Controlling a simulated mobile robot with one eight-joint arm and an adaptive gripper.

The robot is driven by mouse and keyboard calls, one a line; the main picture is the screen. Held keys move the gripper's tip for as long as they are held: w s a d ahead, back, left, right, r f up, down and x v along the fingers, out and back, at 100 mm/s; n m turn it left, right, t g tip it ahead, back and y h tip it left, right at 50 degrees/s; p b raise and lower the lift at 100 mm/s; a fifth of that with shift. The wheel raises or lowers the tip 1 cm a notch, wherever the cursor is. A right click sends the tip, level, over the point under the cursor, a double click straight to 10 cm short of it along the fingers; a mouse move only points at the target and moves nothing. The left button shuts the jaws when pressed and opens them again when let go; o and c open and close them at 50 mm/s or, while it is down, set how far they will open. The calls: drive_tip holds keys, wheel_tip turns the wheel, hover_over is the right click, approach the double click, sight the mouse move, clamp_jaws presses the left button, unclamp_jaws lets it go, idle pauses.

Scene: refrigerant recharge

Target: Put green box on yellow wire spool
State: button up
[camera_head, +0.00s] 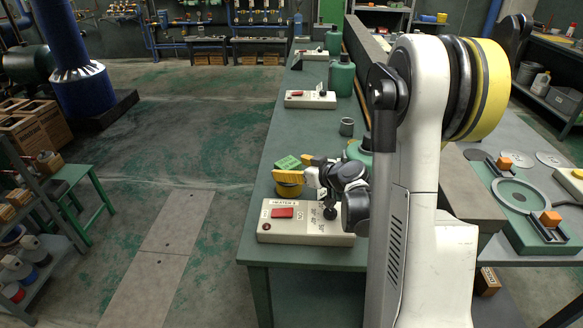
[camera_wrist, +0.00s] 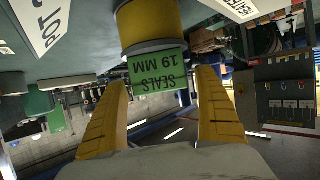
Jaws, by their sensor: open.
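The green box (camera_wrist: 158,72), marked "SEALS 19 MM", sits against the flange of the yellow wire spool (camera_wrist: 150,22) in the upside-down wrist view and appears to rest on its top. In the head view the green box (camera_head: 287,163) shows above the spool (camera_head: 289,190), which stands on the green bench behind the heater box. My gripper (camera_head: 290,168) has its yellow fingers apart, one on each side of the box. In the wrist view the fingers (camera_wrist: 163,78) show a gap beside the box. The near finger hides part of the box and spool in the head view.
A heater box (camera_head: 305,222) with a red switch stands at the near end of the bench (camera_head: 257,180). A grey cup (camera_head: 347,127), another switch box (camera_head: 310,99) and green bottles (camera_head: 342,75) stand farther back. The bench left of the spool is a narrow clear strip.

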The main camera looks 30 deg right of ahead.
drive_tip(key=shift+s+r, duration=0.25)
drive_tip(key=shift+r, duration=0.05)
drive_tip(key=p+v, duration=0.4)
drive_tip(key=v, duration=0.7)
drive_tip(key=s+a+r+g, duration=0.2)
drive_tip(key=a, duration=0.5)
drive_tip(key=s+a+r+g, duration=0.2)
drive_tip(key=a+r+g, duration=0.1)
drive_tip(key=a, duration=0.4)
drive_tip(key=s+a+r+m+h, duration=0.1)
drive_tip(key=s+a, duration=0.2)
drive_tip(key=s, duration=0.3)
drive_tip(key=s+a+r+m+g+h, duration=0.1)
drive_tip(key=s+a+r, duration=0.1)
drive_tip(key=s, duration=0.4)
drive_tip(key=shift+a+h, duration=0.3)
drive_tip(key=shift+a, duration=0.5)
